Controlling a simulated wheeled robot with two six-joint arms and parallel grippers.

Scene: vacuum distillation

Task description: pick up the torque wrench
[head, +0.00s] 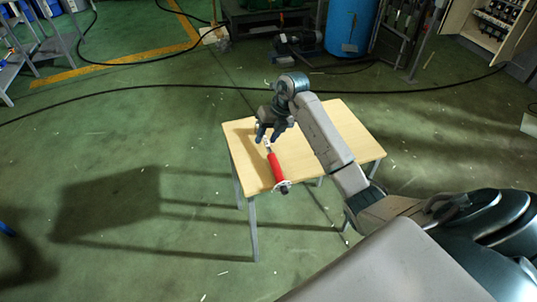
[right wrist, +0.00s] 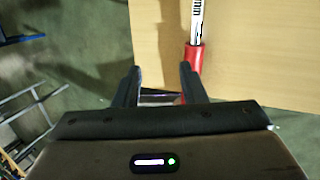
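The torque wrench has a red handle (head: 276,168) and a silver shaft, and lies on the light wooden table (head: 337,130). In the head view my right gripper (head: 268,136) is over the table at the shaft end of the wrench, covering part of it. In the right wrist view the gripper (right wrist: 160,80) has its two fingers apart with nothing seen held between them. There the wrench's silver shaft (right wrist: 196,22) and red grip run beyond and beside the right finger, which overlaps the red part. Whether they touch I cannot tell. My left gripper is not in view.
The table stands on thin metal legs on a green floor, with free top around the wrench. A black cable (head: 150,87) crosses the floor behind it. A blue barrel (head: 349,27) and an open cabinet (head: 495,28) stand farther back.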

